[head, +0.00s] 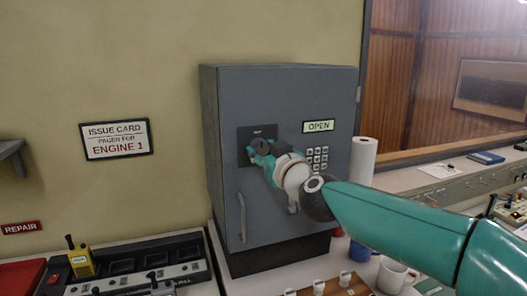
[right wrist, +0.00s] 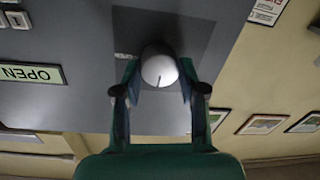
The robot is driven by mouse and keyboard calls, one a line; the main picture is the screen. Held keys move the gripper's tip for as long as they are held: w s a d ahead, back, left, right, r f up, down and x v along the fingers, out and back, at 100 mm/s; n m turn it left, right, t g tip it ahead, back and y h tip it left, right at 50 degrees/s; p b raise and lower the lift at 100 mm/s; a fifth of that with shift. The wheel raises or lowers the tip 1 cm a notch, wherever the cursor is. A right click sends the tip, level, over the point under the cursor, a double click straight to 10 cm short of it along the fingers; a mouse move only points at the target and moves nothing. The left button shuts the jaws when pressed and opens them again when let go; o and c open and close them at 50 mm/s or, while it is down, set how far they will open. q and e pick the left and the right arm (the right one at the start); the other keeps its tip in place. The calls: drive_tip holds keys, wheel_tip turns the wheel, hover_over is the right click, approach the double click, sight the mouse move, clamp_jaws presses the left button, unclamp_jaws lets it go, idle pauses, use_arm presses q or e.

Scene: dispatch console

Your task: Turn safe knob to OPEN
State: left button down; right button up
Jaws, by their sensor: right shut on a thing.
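The grey safe (head: 222,150) stands on the counter against the wall. Its round knob (head: 262,144) sits on a dark plate on the door, partly hidden by my gripper. In the right wrist view the knob (right wrist: 159,68) is a pale round cap with a thin dark line pointing down in that picture. My right gripper (head: 255,152) is shut on the knob, with one finger on each side in the right wrist view (right wrist: 159,85). A lit sign reading OPEN (head: 319,126) is on the door right of the knob. My left gripper is not in view.
A keypad (head: 317,158) and a vertical handle (head: 242,217) are on the safe door. A charger rack (head: 130,268) with a yellow radio (head: 80,262) stands at lower left. A paper roll (head: 362,160) and white mugs (head: 392,275) stand right of the safe.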

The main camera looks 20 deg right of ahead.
drive_tip(key=shift+m, duration=0.5)
drive_tip(key=m+b, duration=0.1)
drive_tip(key=m, duration=0.2)
drive_tip(key=shift+f+m, duration=0.1)
drive_tip(key=shift+m, duration=0.3)
drive_tip(key=m+b, duration=0.1)
drive_tip(key=m, duration=0.3)
drive_tip(key=shift+d+m+t+b, duration=0.1)
drive_tip(key=shift+m+t+b, duration=0.2)
drive_tip(key=shift+m, duration=0.1)
drive_tip(key=m+b, duration=0.1)
drive_tip(key=m, duration=0.3)
drive_tip(key=shift+f+m+h, duration=0.15)
drive_tip(key=shift+m+h, duration=0.15)
drive_tip(key=shift+m, duration=0.1)
drive_tip(key=m, duration=0.4)
drive_tip(key=shift+b, duration=0.4)
drive_tip(key=shift+f+m, duration=0.1)
drive_tip(key=shift+m, duration=0.2)
drive_tip(key=o, duration=1.1)
drive_tip(key=shift+d, duration=0.15)
drive_tip(key=shift+o, duration=0.2)
